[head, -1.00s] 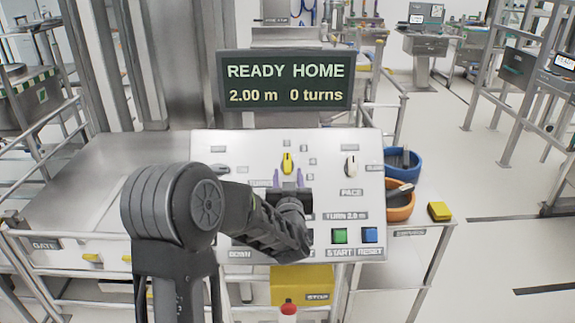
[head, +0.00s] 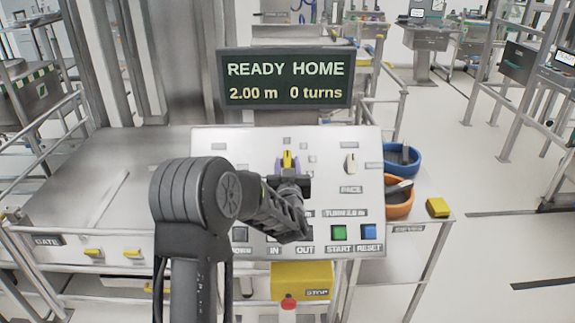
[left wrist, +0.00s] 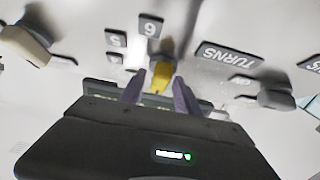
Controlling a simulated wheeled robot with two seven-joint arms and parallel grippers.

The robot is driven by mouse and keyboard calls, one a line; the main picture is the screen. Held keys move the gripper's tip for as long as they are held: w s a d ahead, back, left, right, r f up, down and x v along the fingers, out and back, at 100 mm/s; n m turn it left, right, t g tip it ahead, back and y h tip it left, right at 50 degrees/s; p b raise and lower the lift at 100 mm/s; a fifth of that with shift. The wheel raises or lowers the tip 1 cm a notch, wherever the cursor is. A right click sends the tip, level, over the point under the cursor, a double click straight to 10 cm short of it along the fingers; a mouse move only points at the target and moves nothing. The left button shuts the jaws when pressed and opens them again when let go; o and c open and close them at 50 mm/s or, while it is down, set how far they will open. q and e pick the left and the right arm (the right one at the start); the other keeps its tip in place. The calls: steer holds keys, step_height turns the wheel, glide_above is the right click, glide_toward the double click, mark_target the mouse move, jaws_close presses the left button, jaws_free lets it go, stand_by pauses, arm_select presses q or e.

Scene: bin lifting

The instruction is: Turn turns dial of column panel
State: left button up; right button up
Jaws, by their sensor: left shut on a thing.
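The turns dial (head: 287,158) is a small yellow knob, standing upright near the top middle of the pale column panel (head: 330,180). In the left wrist view the yellow knob (left wrist: 162,75) sits between my purple fingertips, near the labels 6, 5 and TURNS. My left gripper (head: 288,168) is at the dial and shut on it. The display (head: 287,80) above the panel reads READY HOME, 2.00 m, 0 turns. My left arm hides the panel's left part. My right gripper is not in view.
A white PACE knob (head: 351,164) is right of the dial. Green START (head: 339,232) and blue RESET (head: 369,231) buttons are at the lower right. Blue (head: 402,160) and orange (head: 397,198) bins stand right of the panel.

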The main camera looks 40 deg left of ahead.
arm_select(q)
jaws_close()
steer(key=shift+f+m+t+h+b, duration=0.2)
steer(key=shift+m+t+h+b, duration=0.3)
steer(key=shift+m+b, duration=0.55)
steer(key=m+h+b, duration=0.1)
steer(key=m, duration=0.1)
steer(key=m+h+b, duration=0.1)
steer(key=m+b, duration=0.1)
steer(key=shift+s+a+f+t+h+b, duration=0.1)
steer(key=shift+s+a+t+h+b, duration=0.1)
steer(key=shift+t+h+b, duration=0.1)
steer(key=m+h+b, duration=0.2)
steer(key=shift+a+m, duration=0.1)
steer(key=shift+m, duration=0.25)
steer(key=shift+r+m+h+b, duration=0.2)
steer(key=shift+m+h+b, duration=0.45)
steer(key=shift+m, duration=0.25)
